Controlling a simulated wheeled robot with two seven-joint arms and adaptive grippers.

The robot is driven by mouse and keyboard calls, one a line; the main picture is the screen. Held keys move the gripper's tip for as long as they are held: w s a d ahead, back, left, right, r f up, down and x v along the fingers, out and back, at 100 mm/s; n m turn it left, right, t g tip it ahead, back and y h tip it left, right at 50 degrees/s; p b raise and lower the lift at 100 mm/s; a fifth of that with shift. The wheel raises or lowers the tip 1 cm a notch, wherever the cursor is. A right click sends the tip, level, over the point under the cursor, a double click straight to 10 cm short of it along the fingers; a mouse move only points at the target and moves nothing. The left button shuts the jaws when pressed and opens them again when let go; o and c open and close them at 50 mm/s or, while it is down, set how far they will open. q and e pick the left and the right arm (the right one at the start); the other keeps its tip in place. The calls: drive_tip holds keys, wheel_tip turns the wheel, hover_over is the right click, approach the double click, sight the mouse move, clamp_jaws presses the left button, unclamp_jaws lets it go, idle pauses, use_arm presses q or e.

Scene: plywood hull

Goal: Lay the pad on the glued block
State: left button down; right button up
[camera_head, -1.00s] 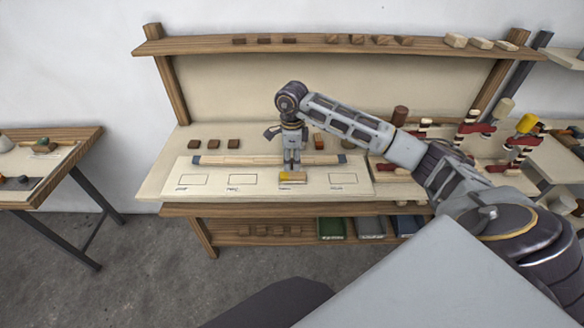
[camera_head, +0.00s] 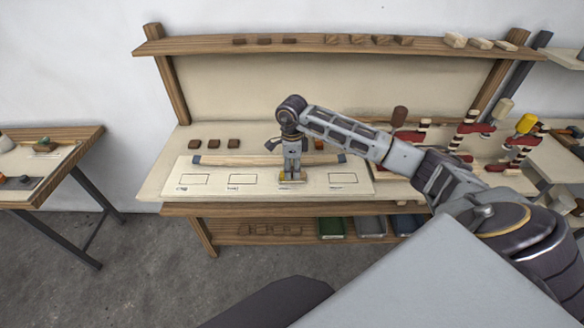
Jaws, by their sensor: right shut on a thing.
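My right gripper (camera_head: 292,178) points straight down over the third outlined place on the pale board (camera_head: 213,189). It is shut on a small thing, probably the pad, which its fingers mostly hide. A small yellowish block (camera_head: 292,184) shows low around the fingertips, within that outline. I cannot tell whether the held thing touches the block, nor see the glue. My left gripper is not in view.
A long wooden strip (camera_head: 235,160) lies behind the outlines, partly hidden by my gripper. Several small brown blocks (camera_head: 214,144) stand behind it. Red clamps (camera_head: 411,135) stand at the right. The left outlines are bare.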

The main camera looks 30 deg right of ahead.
sight(292, 170)
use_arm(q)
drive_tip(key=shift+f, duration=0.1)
use_arm(e)
drive_tip(key=shift+f, duration=0.1)
drive_tip(key=o, duration=0.8)
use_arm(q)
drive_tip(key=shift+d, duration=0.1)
use_arm(e)
drive_tip(key=shift+o, duration=0.2)
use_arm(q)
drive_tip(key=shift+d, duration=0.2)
use_arm(e)
drive_tip(key=shift+r, duration=0.75)
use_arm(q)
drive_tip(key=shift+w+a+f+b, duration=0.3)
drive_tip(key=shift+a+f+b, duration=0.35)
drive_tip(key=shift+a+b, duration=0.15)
use_arm(e)
wheel_tip(292, 170, up, 11)
drive_tip(key=shift+f, duration=0.15)
